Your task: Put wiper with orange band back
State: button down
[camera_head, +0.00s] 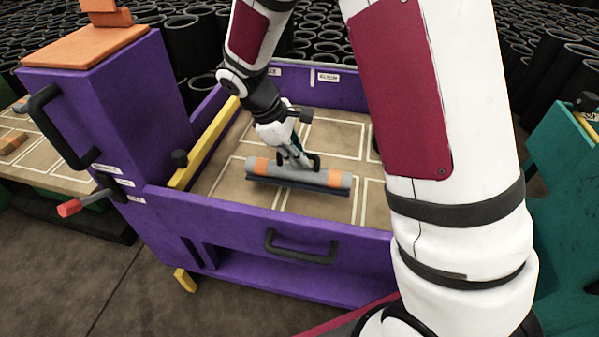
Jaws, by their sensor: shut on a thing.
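The wiper (299,177) is a grey bar with an orange band near each end. It lies across the purple tray (235,218), over a tan floor marked with white lines. My gripper (301,161) reaches down from above and is shut on the wiper at its middle, where a dark handle part shows between the fingers. The fingertips are small here and partly hidden by the gripper itself. I cannot tell whether the wiper touches the tray floor or hangs just above it.
A purple box (105,105) with black handles and an orange lid stands at the left. A yellow bar (205,145) runs along the tray's left side. Several black rubber sleeves (190,45) fill the back. A teal structure (562,190) stands at the right. My arm covers the tray's right side.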

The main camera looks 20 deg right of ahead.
jog(key=shift+f+b, duration=0.85)
jog(key=shift+f, duration=1.3)
jog(key=shift+f, duration=0.2)
jog(key=c, duration=1.6)
grip_release()
jog(key=shift+c, duration=0.2)
jog(key=shift+r, duration=0.1)
jog(key=p+v, duration=0.4)
jog(key=v, duration=0.8)
jog(key=shift+p, duration=0.35)
